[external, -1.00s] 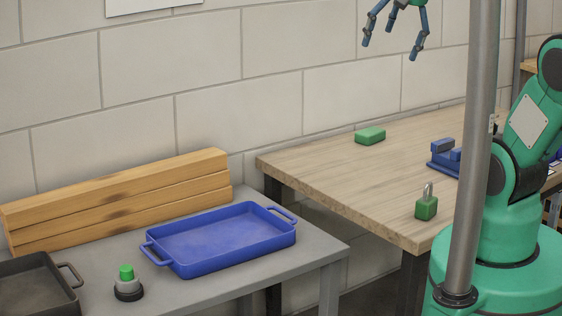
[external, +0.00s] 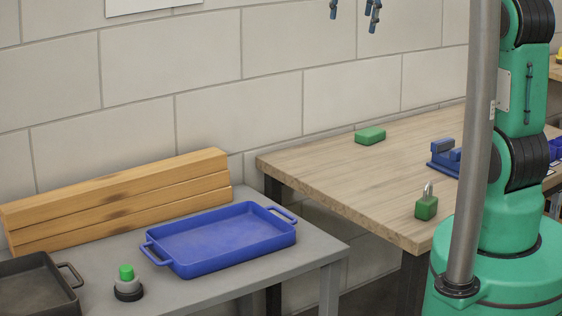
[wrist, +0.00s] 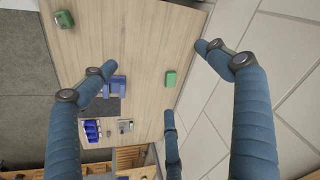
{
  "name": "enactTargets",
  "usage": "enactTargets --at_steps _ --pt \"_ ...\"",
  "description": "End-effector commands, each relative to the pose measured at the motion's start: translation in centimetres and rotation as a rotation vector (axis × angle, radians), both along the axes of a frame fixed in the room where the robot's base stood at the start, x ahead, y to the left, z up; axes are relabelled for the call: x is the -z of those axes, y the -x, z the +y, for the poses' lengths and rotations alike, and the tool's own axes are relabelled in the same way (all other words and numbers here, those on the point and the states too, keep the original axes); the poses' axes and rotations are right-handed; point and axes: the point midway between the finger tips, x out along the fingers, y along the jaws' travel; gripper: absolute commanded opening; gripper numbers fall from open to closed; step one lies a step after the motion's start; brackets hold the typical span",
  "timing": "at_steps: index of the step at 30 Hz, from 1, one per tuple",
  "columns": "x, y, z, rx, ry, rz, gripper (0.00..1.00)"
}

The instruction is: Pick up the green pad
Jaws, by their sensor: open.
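The green pad (external: 370,135) is a small flat block lying on the wooden table (external: 330,170) near its back edge by the wall. The wrist view also shows the pad (wrist: 170,79), in plain sight between my spread fingers. My gripper (external: 354,12) is open and empty, high above the table and apart from the pad. In the external view only its blue fingertips show at the top edge; the rest is out of frame.
A green padlock (external: 426,207) stands near the table's front corner, and a blue vise (external: 446,157) is to the right of the pad. A blue tray (external: 222,240) and stacked wooden beams (external: 120,201) are on the grey table. A grey pole (external: 472,140) crosses in front of my arm.

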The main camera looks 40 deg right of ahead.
Motion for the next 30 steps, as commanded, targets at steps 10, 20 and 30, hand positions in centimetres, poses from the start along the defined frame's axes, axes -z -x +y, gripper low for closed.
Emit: enactTargets --at_steps 10,20,30 --pt "3.3 -7.4 -5.4 0.154 -0.038 0.049 0.89" --pt "8.0 -13.3 -10.8 0.3 -0.07 0.094 0.89" --pt "14.3 -18.2 -16.8 0.452 -0.101 0.138 0.89"
